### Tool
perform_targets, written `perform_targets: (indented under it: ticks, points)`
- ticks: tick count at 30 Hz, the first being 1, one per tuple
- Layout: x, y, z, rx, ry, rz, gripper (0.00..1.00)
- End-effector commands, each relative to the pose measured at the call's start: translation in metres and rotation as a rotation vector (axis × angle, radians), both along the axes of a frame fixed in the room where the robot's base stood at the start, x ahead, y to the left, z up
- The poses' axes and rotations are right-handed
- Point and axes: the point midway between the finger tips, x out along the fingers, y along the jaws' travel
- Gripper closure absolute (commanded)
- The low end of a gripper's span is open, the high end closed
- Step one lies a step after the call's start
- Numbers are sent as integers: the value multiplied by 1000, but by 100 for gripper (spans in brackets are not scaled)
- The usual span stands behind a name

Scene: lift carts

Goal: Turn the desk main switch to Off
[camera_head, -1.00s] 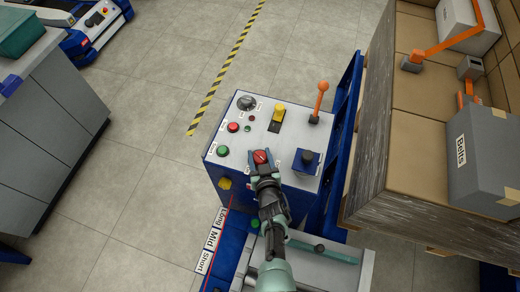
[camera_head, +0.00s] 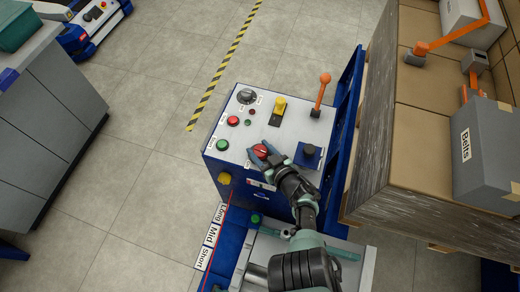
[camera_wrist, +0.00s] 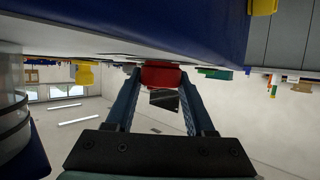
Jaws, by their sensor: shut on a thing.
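The red rotary knob (camera_head: 260,151) sits near the front edge of the light grey control panel on a blue desk. I take it as the main switch; its lettering is too small to read. My gripper (camera_head: 263,152) reaches in from the lower right, with one finger on each side of the knob. In the wrist view the red knob (camera_wrist: 161,75) shows between the two fingertips of my gripper (camera_wrist: 160,78), which are shut on it. Part of the knob is hidden by the fingers.
The panel (camera_head: 268,127) also carries a black knob (camera_head: 246,96), a red button (camera_head: 233,120), a green button (camera_head: 222,144), a yellow switch (camera_head: 278,110), an orange lever (camera_head: 320,95) and a dark blue block-like control (camera_head: 307,154). A loaded wooden-sided crate (camera_head: 375,130) stands close on the right.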

Motion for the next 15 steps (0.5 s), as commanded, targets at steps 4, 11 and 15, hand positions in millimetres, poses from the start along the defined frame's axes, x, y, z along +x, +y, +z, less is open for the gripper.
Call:
perform_targets:
  ticks: [4,11,15]
  points:
    - [0,1,2,5,-3,9,100]
    - [0,0,2,5,-2,7,100]
    - [0,0,1,4,-1,5,26]
